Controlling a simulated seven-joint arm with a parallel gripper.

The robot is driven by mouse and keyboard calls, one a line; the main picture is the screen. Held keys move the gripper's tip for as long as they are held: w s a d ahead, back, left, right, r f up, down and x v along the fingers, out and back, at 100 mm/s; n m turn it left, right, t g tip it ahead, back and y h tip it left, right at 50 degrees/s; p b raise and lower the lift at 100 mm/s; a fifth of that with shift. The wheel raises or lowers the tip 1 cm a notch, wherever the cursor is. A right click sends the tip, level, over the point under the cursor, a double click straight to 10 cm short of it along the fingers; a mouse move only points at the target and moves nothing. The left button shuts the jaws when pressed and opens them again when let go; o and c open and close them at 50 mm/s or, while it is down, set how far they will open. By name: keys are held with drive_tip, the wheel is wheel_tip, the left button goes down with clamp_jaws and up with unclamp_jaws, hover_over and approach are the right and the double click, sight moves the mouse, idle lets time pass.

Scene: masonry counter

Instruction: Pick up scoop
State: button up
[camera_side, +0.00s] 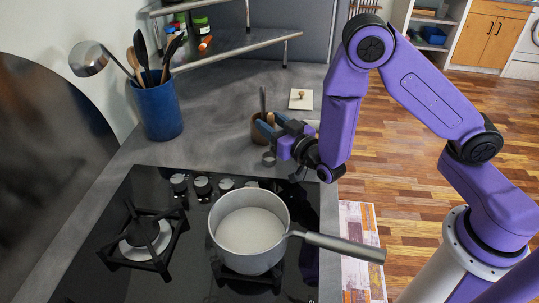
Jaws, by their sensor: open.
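My gripper (265,126) is open at the back of the counter, its blue fingers pointing left at a small brown cup (257,135). A thin upright grey handle (263,100) rises at the cup, and a wooden piece shows beside it. The fingers partly cover the cup, and I cannot tell whether they touch it. A small grey metal round piece (269,159) shows just below the gripper. I cannot tell for sure which of these is the scoop. A large metal ladle (89,59) leans out of a blue crock (157,108) at the left.
A grey pot (250,226) stands on the black stove (108,220) in front, its long handle (343,247) pointing right. A metal shelf (235,47) with jars stands behind. A white square board (301,98) lies behind the gripper. Grey counter (215,140) between crock and cup is clear.

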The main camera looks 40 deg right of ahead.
drive_tip(key=shift+w, duration=0.3)
clamp_jaws()
drive_tip(key=shift+r, duration=0.8)
drive_tip(key=shift+s+d+r, duration=1.8)
drive_tip(key=shift+s+r, duration=3.85)
drive_tip(key=shift+s, duration=1)
drive_tip(key=w+d+f+m+g+h, duration=0.1)
drive_tip(key=w+d+m+h, duration=0.2)
drive_tip(key=w+d+h, duration=0.3)
drive_tip(key=w+d, duration=0.3)
drive_tip(key=d, duration=0.1)
drive_tip(key=shift+w+f+m, duration=0.25)
drive_tip(key=shift+m, duration=0.15)
